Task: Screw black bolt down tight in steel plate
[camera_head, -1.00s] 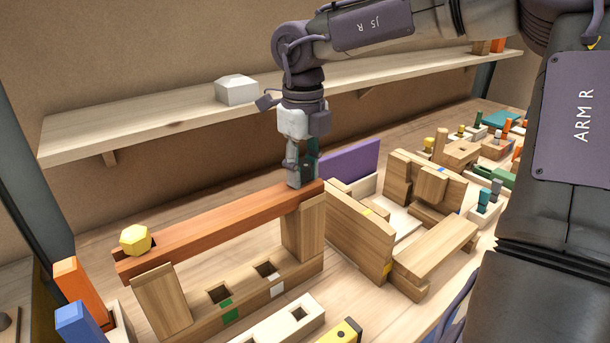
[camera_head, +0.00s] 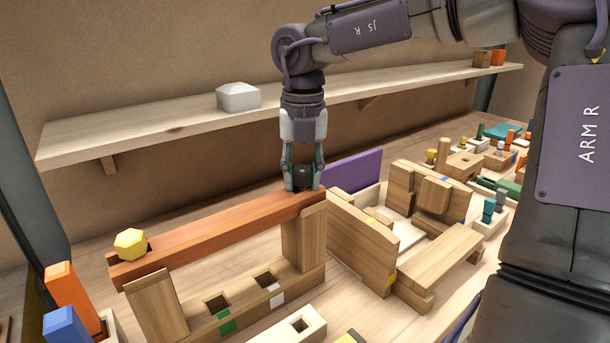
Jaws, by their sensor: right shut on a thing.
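My right gripper (camera_head: 303,185) points straight down at the far right end of the reddish wooden beam (camera_head: 215,232). Its two fingers stand on either side of a small dark piece, which looks like the head of the black bolt (camera_head: 303,178), and are shut on it. The bolt's shank is hidden, so I cannot tell how deep it sits. A yellow hexagonal bolt head (camera_head: 131,243) sits on the beam's left end. I see no plate that is clearly steel; the part under the bolt looks like wood. My left gripper is not in view.
Wooden posts (camera_head: 303,238) hold up the beam over a block with square holes. To the right stand a wooden frame assembly (camera_head: 405,235) and a purple board (camera_head: 353,170). A shelf (camera_head: 180,123) with a white block (camera_head: 238,96) runs behind the gripper.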

